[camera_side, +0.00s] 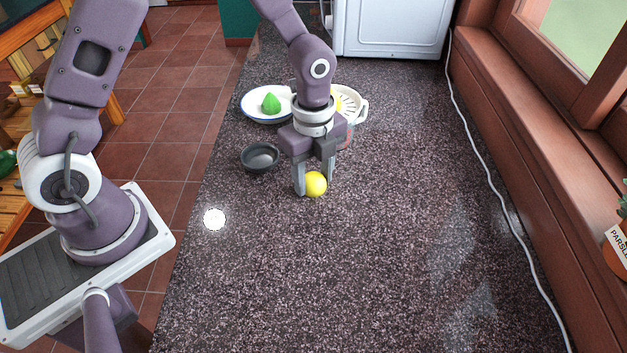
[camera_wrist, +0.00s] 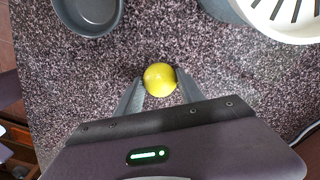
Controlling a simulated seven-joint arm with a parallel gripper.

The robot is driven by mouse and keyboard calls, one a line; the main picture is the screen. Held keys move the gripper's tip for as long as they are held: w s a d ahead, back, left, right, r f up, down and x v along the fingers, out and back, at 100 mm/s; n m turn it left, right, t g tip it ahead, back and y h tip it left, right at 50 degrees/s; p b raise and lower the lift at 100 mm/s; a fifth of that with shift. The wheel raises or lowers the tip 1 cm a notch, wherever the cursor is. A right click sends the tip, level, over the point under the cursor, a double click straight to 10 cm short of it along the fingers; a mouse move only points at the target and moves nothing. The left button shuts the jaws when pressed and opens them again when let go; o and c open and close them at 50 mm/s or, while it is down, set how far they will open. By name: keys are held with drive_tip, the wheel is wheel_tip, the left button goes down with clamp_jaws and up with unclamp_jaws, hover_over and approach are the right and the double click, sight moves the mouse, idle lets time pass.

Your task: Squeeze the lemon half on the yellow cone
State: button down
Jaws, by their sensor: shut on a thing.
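The yellow lemon half (camera_side: 315,184) is between the fingers of my gripper (camera_side: 314,188), low over the counter; whether it touches the counter is unclear. In the wrist view, the lemon half (camera_wrist: 160,79) shows its rounded yellow skin, with a finger of my gripper (camera_wrist: 160,83) against each side. Its cut face is hidden. Behind my gripper, a white slotted juicer (camera_side: 360,106) shows partly; a small yellow patch of its cone (camera_side: 338,103) peeks out beside my wrist. In the wrist view, the white slotted juicer (camera_wrist: 282,25) is cut off at the top right.
A green cone (camera_side: 271,103) stands on a white plate (camera_side: 251,112) to the left of the juicer. A small dark bowl (camera_side: 260,158) sits left of my gripper. The speckled counter (camera_side: 400,250) is clear in front and right. A white cable (camera_side: 490,170) runs along the right side.

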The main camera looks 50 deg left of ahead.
sight(332, 89)
drive_tip(key=r, duration=0.9)
drive_tip(key=shift+w+r, duration=0.2)
drive_tip(key=shift+r, duration=0.05)
drive_tip(key=w+a+r+n, duration=0.6)
drive_tip(key=w+a+r, duration=0.3)
drive_tip(key=w+r, duration=0.3)
drive_tip(key=shift+w+d+f, duration=0.1)
drive_tip(key=shift+w+f, duration=0.05)
drive_tip(key=shift+f, duration=0.95)
drive_tip(key=shift+w+d+f, duration=0.1)
drive_tip(key=shift+w+f, duration=0.1)
drive_tip(key=shift+f, duration=0.9)
drive_tip(key=shift+w+f, duration=0.15)
drive_tip(key=shift+f, duration=0.95)
drive_tip(key=shift+f, duration=1.2)
drive_tip(key=m, duration=0.3)
drive_tip(key=n, duration=0.3)
drive_tip(key=shift+s+f, duration=0.1)
drive_tip(key=shift+f, duration=0.15)
drive_tip(key=n, duration=0.3)
drive_tip(key=shift+r, duration=0.1)
